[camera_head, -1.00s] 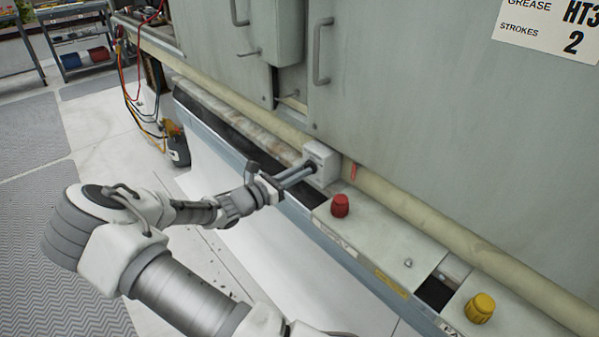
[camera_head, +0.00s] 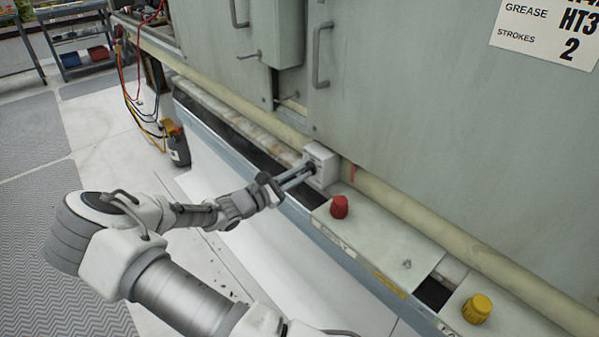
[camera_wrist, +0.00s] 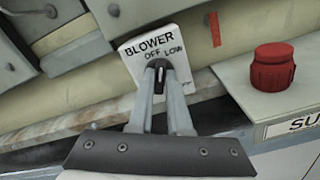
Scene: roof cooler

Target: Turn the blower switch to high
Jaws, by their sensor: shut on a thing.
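The blower switch box (camera_head: 322,156) is a small pale box at the base of the big grey panel, in the middle of the head view. In the wrist view the box (camera_wrist: 184,72) reads BLOWER, with OFF and LOW labels above the knob. A further label is mostly hidden behind the right finger. My gripper (camera_head: 311,169) reaches it from the left. In the wrist view my gripper (camera_wrist: 159,74) is shut on the small dark switch knob (camera_wrist: 160,72), which has a light mark. The fingers cover much of the knob, so its exact setting is unclear.
A red knob (camera_head: 339,206) stands on a ledge close to the right of the box. A yellow knob (camera_head: 477,308) is farther right. A pale pipe (camera_head: 420,220) runs along the panel behind them. Panel handles (camera_head: 320,55) stick out above. Open floor lies at left.

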